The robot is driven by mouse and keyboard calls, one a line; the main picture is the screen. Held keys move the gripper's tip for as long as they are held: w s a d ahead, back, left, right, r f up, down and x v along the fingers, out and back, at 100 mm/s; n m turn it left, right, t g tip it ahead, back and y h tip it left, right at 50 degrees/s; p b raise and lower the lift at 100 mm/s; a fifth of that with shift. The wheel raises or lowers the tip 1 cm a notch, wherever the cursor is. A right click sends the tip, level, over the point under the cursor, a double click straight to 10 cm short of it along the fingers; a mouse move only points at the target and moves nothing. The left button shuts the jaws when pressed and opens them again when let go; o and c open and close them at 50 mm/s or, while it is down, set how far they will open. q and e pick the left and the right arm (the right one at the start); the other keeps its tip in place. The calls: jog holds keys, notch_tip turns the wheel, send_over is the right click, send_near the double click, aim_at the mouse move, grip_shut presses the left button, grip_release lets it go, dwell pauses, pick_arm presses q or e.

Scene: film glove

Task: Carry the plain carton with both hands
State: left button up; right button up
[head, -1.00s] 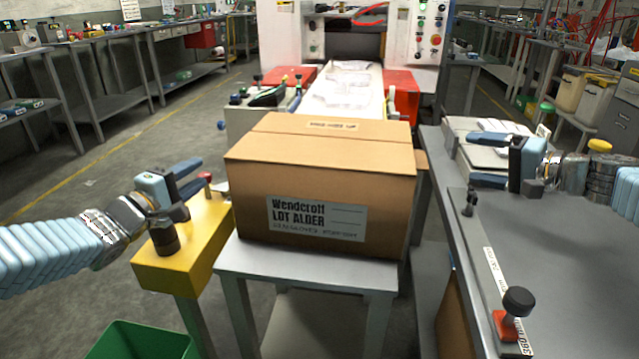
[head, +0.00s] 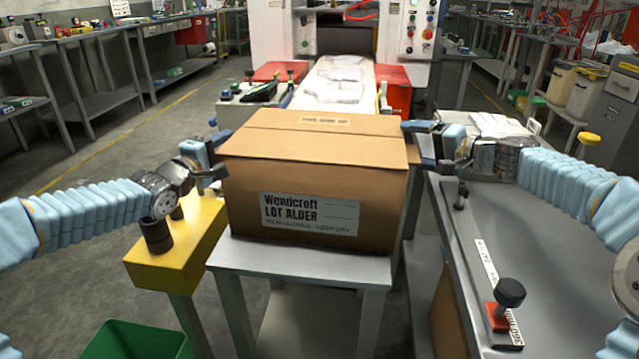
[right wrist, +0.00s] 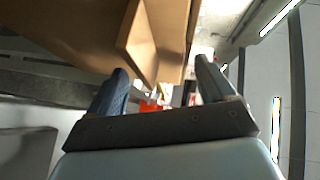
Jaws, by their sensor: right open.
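The plain carton (head: 315,180) is a closed brown box with a "Wendcroft LOT ALDER" label, upright on a small grey stand (head: 300,262). My left gripper (head: 218,155) is at the carton's left side, its fingers apart; whether it touches is unclear. My right gripper (head: 415,143) is open at the carton's right side, fingers pointing toward it. In the right wrist view the carton (right wrist: 150,40) fills the upper left, close to the fingertips of the right gripper (right wrist: 163,75); contact cannot be told.
A yellow post (head: 165,265) stands left of the stand, under my left arm. A grey bench (head: 480,270) with a black-knobbed clamp (head: 508,295) lies right. A green bin (head: 135,342) is at front left. A machine with a white conveyor (head: 335,90) stands behind.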

pick_arm(q)
jog(key=shift+w+d, duration=0.2)
jog(key=shift+w, duration=0.3)
pick_arm(e)
jog(key=shift+w+a+f, duration=0.1)
jog(key=shift+w+a, duration=0.25)
